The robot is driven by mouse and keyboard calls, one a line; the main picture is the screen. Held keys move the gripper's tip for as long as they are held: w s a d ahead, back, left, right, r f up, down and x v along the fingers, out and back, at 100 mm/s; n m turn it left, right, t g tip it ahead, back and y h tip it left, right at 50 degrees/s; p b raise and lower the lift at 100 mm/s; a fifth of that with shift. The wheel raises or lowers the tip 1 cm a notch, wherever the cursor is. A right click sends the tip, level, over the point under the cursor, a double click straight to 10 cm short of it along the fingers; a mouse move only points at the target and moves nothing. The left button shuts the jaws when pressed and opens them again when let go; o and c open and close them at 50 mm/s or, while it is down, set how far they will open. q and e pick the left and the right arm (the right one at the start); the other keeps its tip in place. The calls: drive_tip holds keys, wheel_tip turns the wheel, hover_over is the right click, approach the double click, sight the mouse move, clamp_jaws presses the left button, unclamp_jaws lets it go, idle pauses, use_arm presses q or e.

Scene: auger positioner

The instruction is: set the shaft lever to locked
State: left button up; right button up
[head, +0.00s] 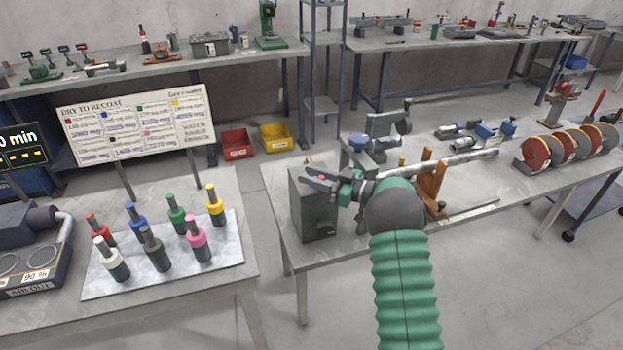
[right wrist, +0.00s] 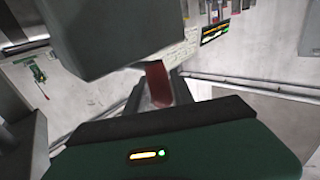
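A grey-green box-shaped housing (head: 313,212) stands at the near left end of the right-hand workbench. My right gripper (head: 318,179) is at its top, its two dark fingers pointing left. A small red part shows between the fingers in the head view. The right wrist view shows a red handle (right wrist: 158,84) between the fingers, below a dark box-like body (right wrist: 100,36). I cannot tell whether the fingers press on the handle or only stand around it. The lever's pivot and any locked marking are hidden. My left gripper is out of view.
A long metal shaft (head: 450,164) runs right from behind my wrist, beside a wooden upright (head: 432,185). Red and grey discs (head: 565,147) stand farther right on the bench. Several coloured bottles (head: 178,215) stand on a tray on the left table. Floor shows between the tables.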

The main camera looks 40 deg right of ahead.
drive_tip(key=shift+o, duration=1)
drive_tip(key=shift+f, duration=0.25)
drive_tip(key=v, duration=1.7)
drive_tip(key=shift+w+d+f+b, duration=0.15)
drive_tip(key=shift+f+b, duration=0.05)
drive_tip(key=shift+b, duration=0.15)
